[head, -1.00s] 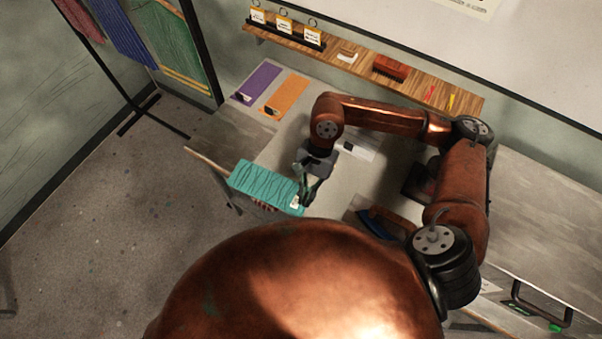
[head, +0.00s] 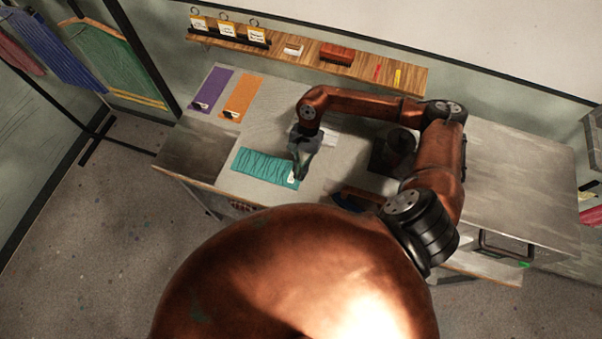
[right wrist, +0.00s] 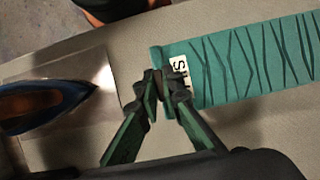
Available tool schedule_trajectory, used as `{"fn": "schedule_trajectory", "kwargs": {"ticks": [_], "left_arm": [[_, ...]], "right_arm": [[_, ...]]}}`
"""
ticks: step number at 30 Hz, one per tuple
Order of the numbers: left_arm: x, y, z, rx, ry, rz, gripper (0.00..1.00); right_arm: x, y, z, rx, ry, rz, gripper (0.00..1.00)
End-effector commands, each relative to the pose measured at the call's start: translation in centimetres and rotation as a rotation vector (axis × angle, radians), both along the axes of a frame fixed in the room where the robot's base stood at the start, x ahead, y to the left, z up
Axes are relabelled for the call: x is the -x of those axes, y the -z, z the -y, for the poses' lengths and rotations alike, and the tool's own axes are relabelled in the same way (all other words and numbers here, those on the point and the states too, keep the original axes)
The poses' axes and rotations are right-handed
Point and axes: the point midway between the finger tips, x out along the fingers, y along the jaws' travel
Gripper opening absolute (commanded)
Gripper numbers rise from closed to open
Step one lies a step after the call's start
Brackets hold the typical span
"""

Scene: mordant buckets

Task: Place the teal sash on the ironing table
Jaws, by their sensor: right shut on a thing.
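The teal sash (head: 262,168) lies over the pale ironing table (head: 225,148), left of my right gripper (head: 296,178). It has dark wavy lines and a white label at its right end. In the right wrist view the sash (right wrist: 255,65) stretches to the right, looking flat along the pale surface. My right gripper (right wrist: 160,80) is shut on the end of the sash beside the label. Whether the whole sash touches the table is hard to tell. My left gripper is not in view.
A purple sash (head: 212,90) and an orange sash (head: 241,97) lie at the table's back left. An iron (right wrist: 45,103) rests on a metal plate beside my gripper. A wooden shelf (head: 300,55) runs along the wall behind.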

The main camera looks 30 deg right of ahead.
Motion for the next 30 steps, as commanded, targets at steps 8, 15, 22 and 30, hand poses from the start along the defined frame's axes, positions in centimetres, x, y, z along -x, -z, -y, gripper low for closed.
{"fn": "schedule_trajectory", "kwargs": {"ticks": [8, 15, 22, 30], "left_arm": [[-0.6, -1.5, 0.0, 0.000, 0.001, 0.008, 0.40], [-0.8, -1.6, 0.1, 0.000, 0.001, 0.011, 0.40], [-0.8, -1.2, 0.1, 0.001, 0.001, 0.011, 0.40], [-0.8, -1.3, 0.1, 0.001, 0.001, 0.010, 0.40]], "right_arm": [[-0.3, 3.0, 0.5, 0.000, 0.001, -0.003, 0.00], [-0.3, 3.9, 0.6, 0.001, -0.001, 0.001, 0.00], [-0.3, 4.1, 0.6, 0.001, -0.001, 0.000, 0.07], [-0.3, 4.0, 0.6, 0.001, 0.000, 0.000, 0.24]]}}
